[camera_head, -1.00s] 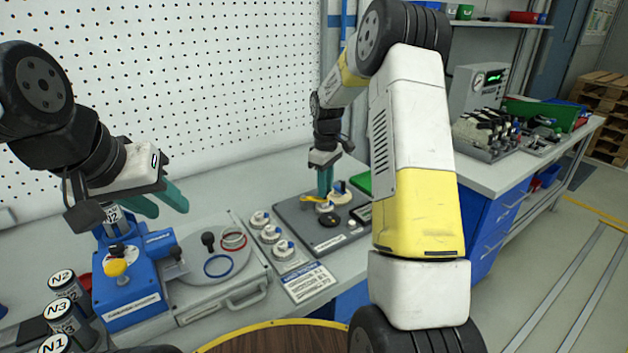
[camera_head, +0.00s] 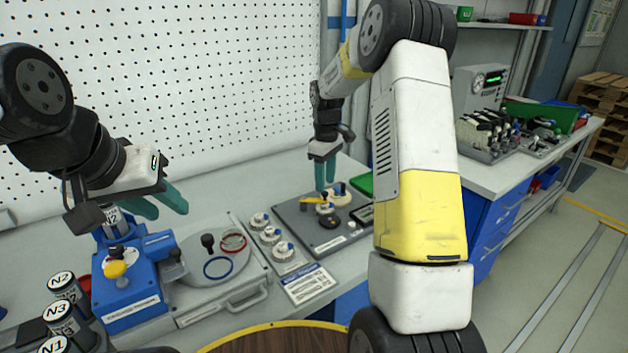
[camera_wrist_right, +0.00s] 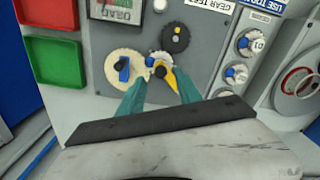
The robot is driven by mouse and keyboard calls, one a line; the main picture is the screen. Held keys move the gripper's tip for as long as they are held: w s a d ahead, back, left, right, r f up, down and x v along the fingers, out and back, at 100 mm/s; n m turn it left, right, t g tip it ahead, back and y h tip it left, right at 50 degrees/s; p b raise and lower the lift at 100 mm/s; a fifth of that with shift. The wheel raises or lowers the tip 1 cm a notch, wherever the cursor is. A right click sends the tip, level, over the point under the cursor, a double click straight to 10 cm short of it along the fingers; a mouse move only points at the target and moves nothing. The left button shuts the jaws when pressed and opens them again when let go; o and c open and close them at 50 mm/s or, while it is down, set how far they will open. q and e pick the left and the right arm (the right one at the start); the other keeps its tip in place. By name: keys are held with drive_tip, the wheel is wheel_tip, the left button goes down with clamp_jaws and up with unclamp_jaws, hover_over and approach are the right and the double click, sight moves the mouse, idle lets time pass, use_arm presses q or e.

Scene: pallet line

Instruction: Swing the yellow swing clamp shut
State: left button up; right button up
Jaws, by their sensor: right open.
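The yellow swing clamp (camera_head: 310,202) is a small yellow arm on the dark grey gear test plate (camera_head: 296,222). In the right wrist view the yellow clamp (camera_wrist_right: 184,84) lies beside a small white gear (camera_wrist_right: 160,66) with a blue part, and its tip is partly hidden behind a finger. My right gripper (camera_head: 325,190) is open, with its teal fingers pointing down above the gears. In the wrist view its fingertips (camera_wrist_right: 162,84) are apart, near the clamp and the gears; contact cannot be told. My left gripper (camera_head: 168,203) is open and empty above the blue fixture.
A cream gear (camera_wrist_right: 124,69) and a dark gear (camera_wrist_right: 175,38) sit on the plate. Green (camera_wrist_right: 53,63) and red trays lie beside it. The blue fixture (camera_head: 133,285) and round grey plate (camera_head: 215,262) stand left, with several white knobs (camera_head: 270,236) between.

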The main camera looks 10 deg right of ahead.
wheel_tip(320, 180, up, 4)
drive_tip(key=shift+r, duration=0.4)
drive_tip(key=shift+s+r, duration=0.15)
drive_tip(key=shift+r, duration=0.1)
drive_tip(key=s+a+r+m+t, duration=0.1)
drive_tip(key=s+r+m+t, duration=0.1)
drive_tip(key=s+r, duration=0.55)
drive_tip(key=s+a+r+m+t, duration=0.1)
drive_tip(key=s+m, duration=0.1)
drive_tip(key=s, duration=0.5)
drive_tip(key=s+a+r+m+t+y, duration=0.1)
drive_tip(key=s+r+m, duration=0.1)
drive_tip(key=s, duration=0.6)
drive_tip(key=s+a+r+m+t+y, duration=0.1)
drive_tip(key=s+m+t, duration=0.1)
drive_tip(key=s, duration=0.6)
drive_tip(key=shift+s+a+r+m, duration=0.25)
drive_tip(key=shift+a+r+m, duration=0.05)
drive_tip(key=shift+a, duration=0.1)
drive_tip(key=shift+c, duration=0.2)
